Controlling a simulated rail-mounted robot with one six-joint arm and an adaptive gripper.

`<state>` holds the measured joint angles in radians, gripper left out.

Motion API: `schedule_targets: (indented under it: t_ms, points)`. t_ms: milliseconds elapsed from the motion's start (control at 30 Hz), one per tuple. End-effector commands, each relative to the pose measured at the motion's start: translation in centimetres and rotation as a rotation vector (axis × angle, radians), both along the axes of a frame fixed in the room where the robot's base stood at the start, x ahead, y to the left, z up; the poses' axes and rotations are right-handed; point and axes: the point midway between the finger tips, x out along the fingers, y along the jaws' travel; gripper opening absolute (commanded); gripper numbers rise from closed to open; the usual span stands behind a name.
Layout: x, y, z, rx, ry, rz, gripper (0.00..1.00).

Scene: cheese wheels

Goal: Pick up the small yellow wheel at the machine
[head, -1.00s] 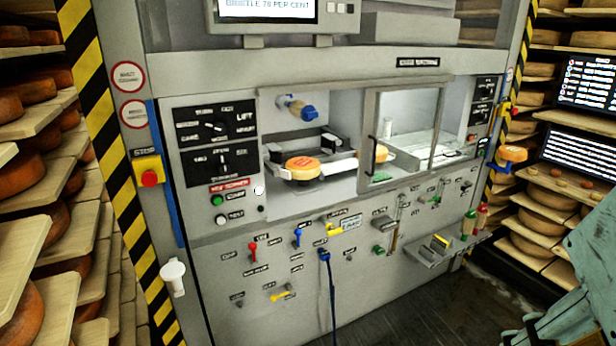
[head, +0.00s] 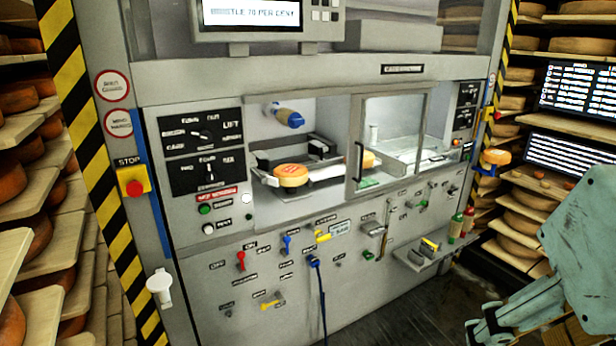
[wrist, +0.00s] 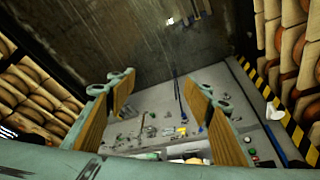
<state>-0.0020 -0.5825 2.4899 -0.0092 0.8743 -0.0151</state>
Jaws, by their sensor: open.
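A small yellow wheel with a red mark on top (head: 291,174) sits on a dark holder in the machine's open bay, in the head view. Part of a second yellow-orange piece (head: 371,161) shows behind the sliding glass door. Another yellow-orange wheel (head: 495,157) is on the machine's right side post. My teal gripper (head: 482,326) is low at the right of the head view, well away from the bay. In the wrist view my gripper (wrist: 160,90) has its wood-faced fingers wide apart with nothing between them.
The framed glass door (head: 392,135) covers the bay's right part. The panel below carries levers, knobs and a hanging blue cable (head: 318,290). A small shelf (head: 428,256) juts out at the right. Racks of cheese wheels (head: 545,205) stand on both sides. Dark floor (head: 400,310) is clear in front.

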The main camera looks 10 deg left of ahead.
Motion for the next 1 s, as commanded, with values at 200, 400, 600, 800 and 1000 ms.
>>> schedule_targets:
  t_ms: [200, 400, 600, 800, 1000]
  points:
    - [4.1, -0.4, 0.6, -0.036, -0.039, 0.051, 0.47]
    - [9.2, -0.8, 1.5, -0.083, -0.092, 0.119, 0.47]
    - [14.4, -1.0, 2.2, -0.132, -0.146, 0.190, 0.47]
    - [19.6, -1.1, 2.8, -0.181, -0.200, 0.260, 0.47]
    - [24.8, -0.9, 3.1, -0.230, -0.253, 0.334, 0.47]
